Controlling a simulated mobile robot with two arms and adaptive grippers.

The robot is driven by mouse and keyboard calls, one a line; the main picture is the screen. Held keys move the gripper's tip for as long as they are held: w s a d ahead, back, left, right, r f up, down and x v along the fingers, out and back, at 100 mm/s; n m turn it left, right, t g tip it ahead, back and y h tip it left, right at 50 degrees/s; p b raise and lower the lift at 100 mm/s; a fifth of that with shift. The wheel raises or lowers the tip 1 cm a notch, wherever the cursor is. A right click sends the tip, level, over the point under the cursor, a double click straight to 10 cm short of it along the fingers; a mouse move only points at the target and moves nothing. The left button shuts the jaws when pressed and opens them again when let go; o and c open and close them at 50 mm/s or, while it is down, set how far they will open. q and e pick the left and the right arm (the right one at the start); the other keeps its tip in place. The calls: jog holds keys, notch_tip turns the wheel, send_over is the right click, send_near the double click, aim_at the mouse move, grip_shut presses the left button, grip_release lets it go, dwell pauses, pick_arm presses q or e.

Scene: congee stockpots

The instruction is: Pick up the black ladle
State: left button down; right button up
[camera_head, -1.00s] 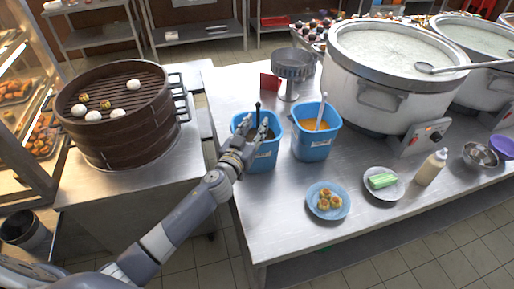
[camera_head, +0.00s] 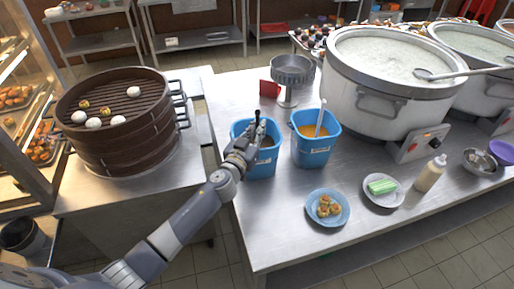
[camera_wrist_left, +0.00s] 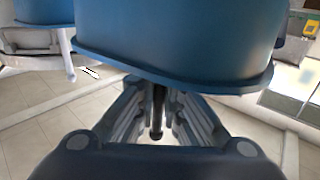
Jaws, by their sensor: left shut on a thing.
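The black ladle (camera_wrist_left: 157,112) shows as a thin dark handle between the fingers of my left gripper in the left wrist view. In the head view, my left gripper (camera_head: 257,130) is at the left blue container (camera_head: 262,165), above its rim. The gripper is shut on the ladle's handle, whose tip pokes up above the fingers. The ladle's lower end is hidden by the container and gripper. The wrist view shows a blue container wall (camera_wrist_left: 180,45) close beyond the fingers. My right gripper is not in view.
A second blue container (camera_head: 316,150) with a light-handled utensil stands just right. A large stockpot (camera_head: 385,105), a blue plate of food (camera_head: 327,222) and a metal stand (camera_head: 291,70) share the table. A dark steamer (camera_head: 118,140) is on the left counter.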

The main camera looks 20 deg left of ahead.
pick_arm(q)
notch_tip(320, 180, up, 10)
jog(key=shift+p, duration=1.15)
notch_tip(320, 180, up, 11)
jog(key=p, duration=0.9)
jog(key=shift+r, duration=0.15)
